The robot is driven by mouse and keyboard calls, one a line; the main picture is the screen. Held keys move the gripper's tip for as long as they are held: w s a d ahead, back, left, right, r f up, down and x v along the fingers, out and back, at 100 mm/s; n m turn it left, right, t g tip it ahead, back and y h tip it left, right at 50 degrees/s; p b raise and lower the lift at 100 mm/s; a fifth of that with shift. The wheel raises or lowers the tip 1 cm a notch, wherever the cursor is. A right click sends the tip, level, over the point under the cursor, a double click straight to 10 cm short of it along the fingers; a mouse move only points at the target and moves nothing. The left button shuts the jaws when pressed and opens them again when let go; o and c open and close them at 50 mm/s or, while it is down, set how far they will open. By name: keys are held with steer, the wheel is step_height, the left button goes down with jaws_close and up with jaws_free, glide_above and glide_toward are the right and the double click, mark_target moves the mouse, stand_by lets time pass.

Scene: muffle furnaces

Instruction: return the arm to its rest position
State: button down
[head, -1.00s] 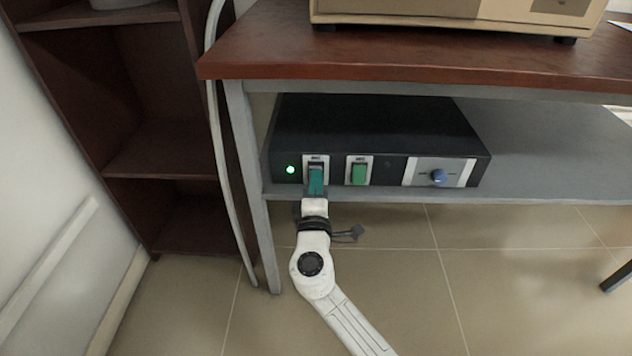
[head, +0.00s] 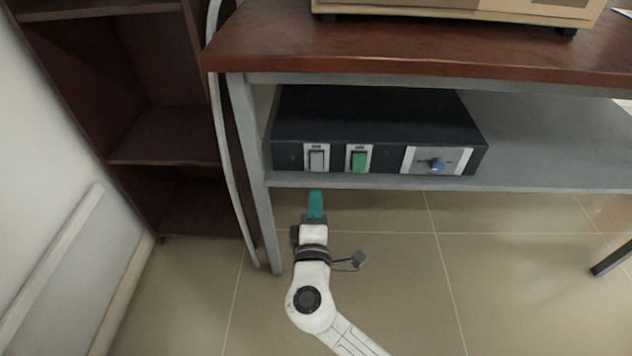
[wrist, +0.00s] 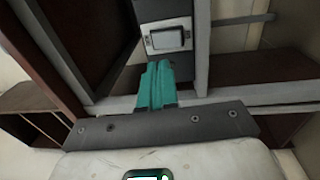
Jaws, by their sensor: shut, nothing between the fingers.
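My gripper (head: 316,205) is shut and empty, its teal fingers pressed together. In the head view it is in front of and below the shelf edge, apart from the black control box (head: 375,115) on the lower shelf. No light glows on the box. In the wrist view the teal fingers (wrist: 156,86) point toward the white-framed switch (wrist: 167,39), with a gap between.
The table's wooden top (head: 420,50) overhangs the grey lower shelf (head: 540,150). A table leg (head: 255,170) and a pale cable (head: 228,170) stand left of my gripper. A dark bookcase (head: 165,135) is further left. The tiled floor (head: 390,265) is clear around my arm.

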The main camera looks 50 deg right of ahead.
steer(key=shift+s+a, duration=0.45)
steer(key=shift+a, duration=0.15)
steer(key=shift+f, duration=0.1)
steer(key=s+d+f+m+g+y, duration=0.2)
steer(key=s+d+f+m+g, duration=0.15)
steer(key=s, duration=0.25)
steer(key=s+d+f+m+g+y, duration=0.2)
steer(key=s+f+m+g, duration=0.2)
steer(key=s, duration=0.1)
steer(key=s+a+f+g+y, duration=0.3)
steer(key=s+a+f+y, duration=0.3)
steer(key=s+a+y, duration=0.45)
step_height(320, 180, up, 32)
steer(key=w+a+p, duration=0.1)
steer(key=p, duration=3.1)
steer(key=shift+w+a+f, duration=0.2)
steer(key=shift+w+a, duration=0.1)
steer(key=shift+a, duration=0.05)
steer(key=shift+d+m, duration=0.1)
steer(key=shift+m, duration=0.15)
